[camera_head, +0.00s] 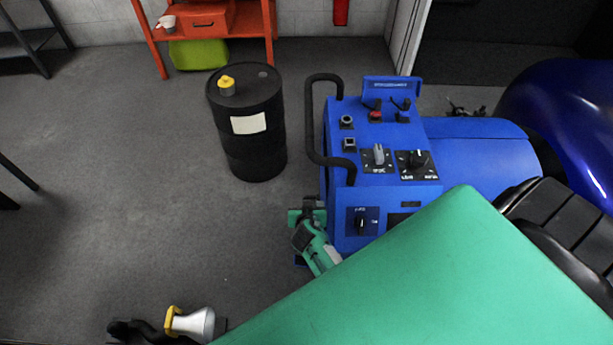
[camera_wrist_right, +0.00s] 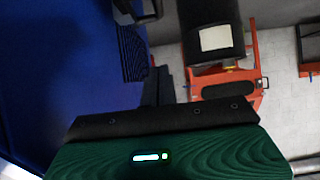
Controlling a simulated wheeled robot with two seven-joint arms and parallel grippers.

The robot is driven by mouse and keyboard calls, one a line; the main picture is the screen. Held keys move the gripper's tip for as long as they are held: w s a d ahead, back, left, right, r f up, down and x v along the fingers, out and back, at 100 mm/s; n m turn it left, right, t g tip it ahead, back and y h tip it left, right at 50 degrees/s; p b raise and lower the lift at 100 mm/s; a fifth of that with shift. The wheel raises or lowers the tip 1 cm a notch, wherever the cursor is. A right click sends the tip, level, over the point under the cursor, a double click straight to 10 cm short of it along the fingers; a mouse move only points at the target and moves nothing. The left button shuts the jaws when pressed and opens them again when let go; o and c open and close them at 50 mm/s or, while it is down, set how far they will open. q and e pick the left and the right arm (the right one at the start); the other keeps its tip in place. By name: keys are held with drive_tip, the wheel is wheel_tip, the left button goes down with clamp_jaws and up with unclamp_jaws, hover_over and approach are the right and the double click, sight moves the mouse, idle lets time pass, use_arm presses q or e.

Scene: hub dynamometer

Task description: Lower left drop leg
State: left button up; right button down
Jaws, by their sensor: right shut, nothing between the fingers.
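The blue dynamometer (camera_head: 380,205) stands right of centre in the head view, with knobs and switches on its top panel and a black bent handle (camera_head: 309,120) on its left side. My right gripper (camera_head: 307,212) is low beside the machine's left side, shut and empty. In the right wrist view its dark closed fingers (camera_wrist_right: 165,88) are close to the blue panel (camera_wrist_right: 75,60). I cannot pick out the left drop leg with certainty; the machine's lower side is mostly hidden by my green arm and the body.
A black drum (camera_head: 247,125) with a yellow-capped top stands left of the machine. An orange bench (camera_head: 210,20) is behind it. The left floor is largely free.

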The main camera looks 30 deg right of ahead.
hover_over(307, 196)
drive_tip(key=s+a, duration=0.2)
drive_tip(key=s, duration=0.1)
wheel_tip(307, 196, down, 5)
drive_tip(key=f, duration=0.1)
drive_tip(key=f+b, duration=0.1)
drive_tip(key=shift+w+d+f, duration=0.2)
drive_tip(key=shift+w+f, duration=0.1)
drive_tip(key=shift+w, duration=0.1)
use_arm(q)
drive_tip(key=shift+f+b, duration=0.3)
drive_tip(key=shift+f, duration=0.5)
use_arm(e)
drive_tip(key=shift+w+d+f, duration=0.1)
drive_tip(key=shift+w+f, duration=0.05)
drive_tip(key=shift+f, duration=0.65)
use_arm(q)
drive_tip(key=shift+f, duration=0.1)
use_arm(e)
drive_tip(key=shift+f, duration=0.1)
